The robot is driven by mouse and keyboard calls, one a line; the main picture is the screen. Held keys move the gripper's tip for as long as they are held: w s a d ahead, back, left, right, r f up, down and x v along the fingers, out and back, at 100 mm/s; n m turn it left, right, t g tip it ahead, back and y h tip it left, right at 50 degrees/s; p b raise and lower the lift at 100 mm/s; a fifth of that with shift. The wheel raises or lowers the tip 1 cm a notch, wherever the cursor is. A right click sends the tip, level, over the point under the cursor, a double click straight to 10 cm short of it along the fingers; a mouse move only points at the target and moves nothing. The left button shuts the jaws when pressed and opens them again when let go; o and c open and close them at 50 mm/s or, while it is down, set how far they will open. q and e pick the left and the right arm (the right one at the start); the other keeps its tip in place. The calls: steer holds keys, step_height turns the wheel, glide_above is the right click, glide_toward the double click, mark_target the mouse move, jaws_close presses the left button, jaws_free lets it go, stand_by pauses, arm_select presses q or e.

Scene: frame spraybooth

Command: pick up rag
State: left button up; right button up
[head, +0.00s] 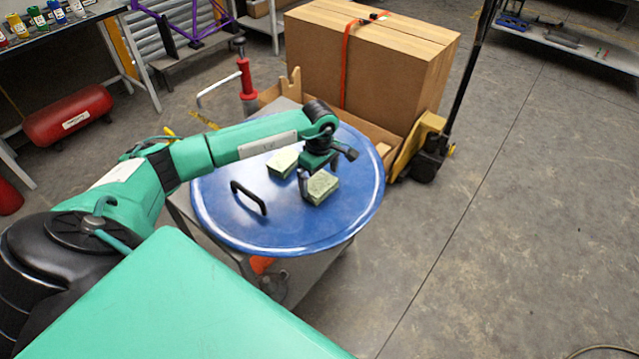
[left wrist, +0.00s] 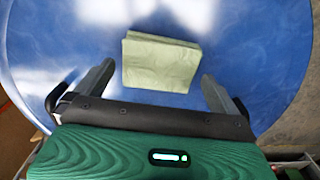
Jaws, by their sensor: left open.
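Two folded cloths lie on a round blue top. One is a speckled pale green rag (head: 323,188); the other is a paler yellow-green rag (head: 281,162) to its left and farther back. My left gripper (head: 319,179) is open and close above the speckled rag, with its fingers pointing down. In the left wrist view a folded pale green rag (left wrist: 160,62) lies ahead of and between the spread fingers of the gripper (left wrist: 158,74), with blue surface showing on both sides. Whether the fingers touch it cannot be told. My right gripper is not in view.
The blue round top (head: 300,232) rests on a grey cart and carries a black handle (head: 249,197) left of the speckled rag. A large cardboard box (head: 385,75) on a pallet jack (head: 425,145) stands behind. The floor at right is clear.

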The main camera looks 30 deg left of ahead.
arm_select(q)
steer(key=shift+f, duration=1.2)
steer(key=c, duration=0.7)
steer(key=shift+r, duration=0.1)
steer(key=shift+c, duration=0.2)
